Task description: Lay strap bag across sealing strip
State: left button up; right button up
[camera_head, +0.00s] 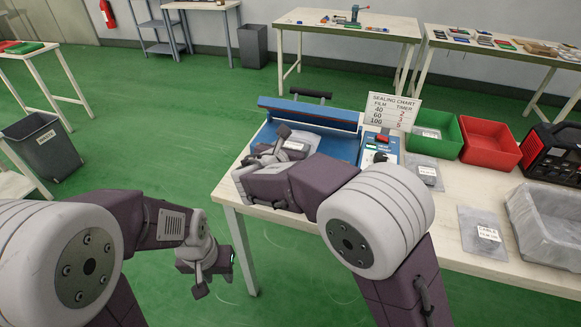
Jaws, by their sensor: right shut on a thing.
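The heat sealer (338,145) is a blue machine near the table's left end, with a long blue bar along its back and a dark handle above. I cannot make out the sealing strip itself. A clear grey bag (303,138) with a white label, seemingly the strap bag, lies over the sealer's blue bed. My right gripper (277,147) is over the front of the sealer, shut on this bag; my wrist hides part of it. My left gripper (212,280) hangs low, off the table's left end and apart from the bag. Its finger gap is unclear.
A sealing chart (391,110) stands behind the sealer's control box (378,152). To the right are a green bin (442,147), a red bin (489,146), a grey tray (545,217), a black-and-red case (556,150) and other labelled bags (482,235).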

jog(key=shift+a+f, duration=0.1)
jog(key=shift+f, duration=0.25)
notch_tip(320, 180, down, 5)
jog(key=shift+r+b, duration=0.1)
jog(key=shift+b, duration=0.9)
jog(key=o, duration=1.4)
jog(key=shift+c, duration=0.2)
